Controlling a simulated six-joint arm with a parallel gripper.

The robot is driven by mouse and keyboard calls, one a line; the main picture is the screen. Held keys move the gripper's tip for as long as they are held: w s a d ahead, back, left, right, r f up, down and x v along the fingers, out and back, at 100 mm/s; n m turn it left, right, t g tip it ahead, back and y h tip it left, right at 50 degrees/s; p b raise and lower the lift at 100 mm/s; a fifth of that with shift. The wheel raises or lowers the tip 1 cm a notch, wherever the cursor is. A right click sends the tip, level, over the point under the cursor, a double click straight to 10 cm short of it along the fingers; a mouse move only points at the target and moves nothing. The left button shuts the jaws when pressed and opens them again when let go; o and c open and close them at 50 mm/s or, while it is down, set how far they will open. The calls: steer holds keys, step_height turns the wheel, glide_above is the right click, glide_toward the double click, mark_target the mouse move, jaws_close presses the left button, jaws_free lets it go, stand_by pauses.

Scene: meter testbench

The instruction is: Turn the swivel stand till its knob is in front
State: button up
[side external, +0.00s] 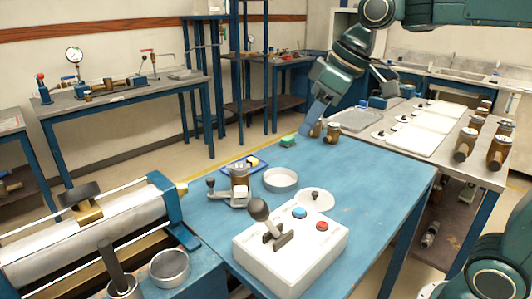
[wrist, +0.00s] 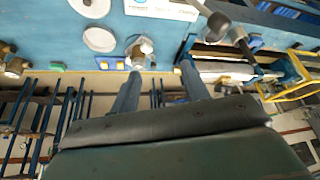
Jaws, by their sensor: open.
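The swivel stand (side external: 232,198) is a small pale grey base on the blue table, near its left edge in the side view. A brass-brown cylinder (side external: 239,180) stands on it. A dark knob (side external: 211,183) rises at its left end in this view. The stand with its cylinder also shows in the wrist view (wrist: 141,50), small and beyond the fingertips; the knob is hard to make out there. My gripper (side external: 308,128) is open and empty, over the far end of the table, well apart from the stand. Its two fingers also show in the wrist view (wrist: 160,68).
By the stand lie a blue tray (side external: 258,160), a round dish (side external: 281,180) and a white lid (side external: 325,202). A white control box (side external: 275,265) with a black lever stands in front. A green block (side external: 288,141) and brown fittings (side external: 332,134) are near my gripper. The table's right side is clear.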

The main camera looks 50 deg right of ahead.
steer(key=w+f+n+g+y, duration=0.15)
steer(key=w+n, duration=0.25)
steer(key=w, duration=1.1)
steer(key=n, duration=0.4)
glide_above(211, 179)
steer(key=s+d, duration=0.3)
steer(key=d, duration=0.2)
step_height(211, 179, down, 10)
steer(key=r, duration=0.1)
steer(key=shift+s+f+g+y, duration=0.15)
steer(key=shift+f+g+y, duration=0.1)
steer(key=x, duration=1.3)
steer(key=shift+a+f, duration=0.1)
steer(key=shift+f, duration=0.3)
jaws_close()
